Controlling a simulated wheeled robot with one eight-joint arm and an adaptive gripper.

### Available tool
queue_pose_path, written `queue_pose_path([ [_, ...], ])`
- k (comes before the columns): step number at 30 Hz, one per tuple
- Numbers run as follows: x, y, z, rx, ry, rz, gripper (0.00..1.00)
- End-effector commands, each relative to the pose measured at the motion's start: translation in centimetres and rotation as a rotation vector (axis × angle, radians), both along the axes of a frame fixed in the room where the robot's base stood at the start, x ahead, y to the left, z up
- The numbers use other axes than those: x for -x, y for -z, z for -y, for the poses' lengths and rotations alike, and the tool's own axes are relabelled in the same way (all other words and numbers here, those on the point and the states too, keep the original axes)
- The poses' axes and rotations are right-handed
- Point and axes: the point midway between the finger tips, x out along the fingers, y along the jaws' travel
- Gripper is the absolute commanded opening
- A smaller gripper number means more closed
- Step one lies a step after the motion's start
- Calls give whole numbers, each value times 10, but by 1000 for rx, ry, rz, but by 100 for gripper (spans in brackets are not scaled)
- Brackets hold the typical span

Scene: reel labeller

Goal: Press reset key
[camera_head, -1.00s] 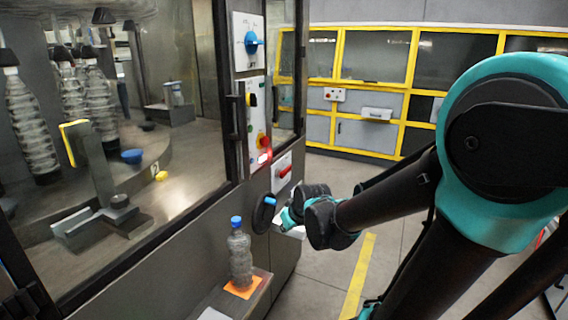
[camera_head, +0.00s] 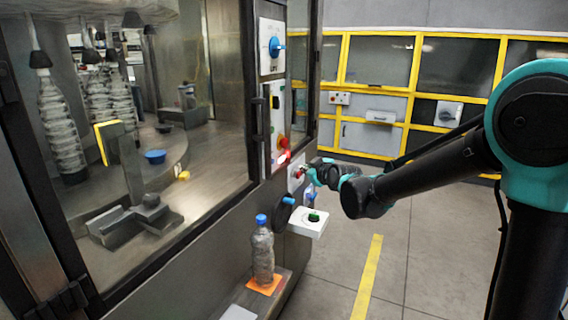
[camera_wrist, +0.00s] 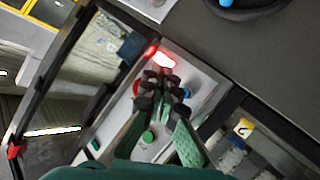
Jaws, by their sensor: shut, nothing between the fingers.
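The control panel (camera_wrist: 203,78) fills the middle of the wrist view and also shows on the machine in the head view (camera_head: 273,100). It carries a blue button (camera_wrist: 187,92), a red button (camera_wrist: 137,88) and a green button (camera_wrist: 148,137). No label is readable, so I cannot tell for sure which is the reset key. My gripper (camera_wrist: 162,78) is shut and empty in front of the panel, with the blue button just right of its fingertips. Contact cannot be told. In the head view my gripper (camera_head: 307,172) is close to the machine's side, below the panel's red light.
A lit red light (camera_wrist: 160,58) glows on the panel. A white box with a green button (camera_head: 309,224) juts out below my gripper. A blue-capped bottle (camera_head: 262,252) stands on a ledge at the machine's foot. Open floor (camera_head: 405,270) lies to the right.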

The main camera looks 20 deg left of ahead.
Motion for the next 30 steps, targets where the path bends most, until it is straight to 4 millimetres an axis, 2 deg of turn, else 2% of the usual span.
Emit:
queue_pose_path([
  [7, 0, 0, -1, 1, 1, -1, 0],
  [11, -1, 0, -9, 2, 0, -2, 0],
  [24, -5, 0, -64, 2, -1, -2, 0],
  [30, -7, 0, -81, 1, 1, -1, 0],
])
